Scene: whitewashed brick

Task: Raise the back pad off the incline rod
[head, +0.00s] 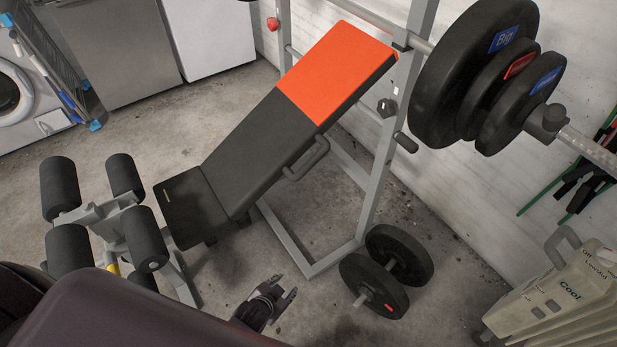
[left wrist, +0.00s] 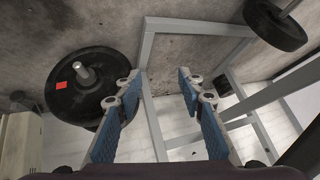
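The back pad (head: 255,130), black with an orange upper end, slopes up from the bench seat (head: 192,207) toward the rack in the head view. A dark side handle (head: 308,158) sticks out from its near side edge. I cannot make out the incline rod; the pad hides what is under it. My left gripper (head: 284,289) is low in front of the bench, apart from the pad and handle. The left wrist view shows the same gripper (left wrist: 158,86) with its blue-padded fingers spread and nothing between them. My right gripper is not in view.
A grey rack upright (head: 383,150) and its floor frame stand beside the pad. A loaded barbell (head: 440,90) rests above at right. A dumbbell (head: 375,285) lies on the floor. Leg rollers (head: 62,185) are at left, a beige heater (head: 560,305) at lower right.

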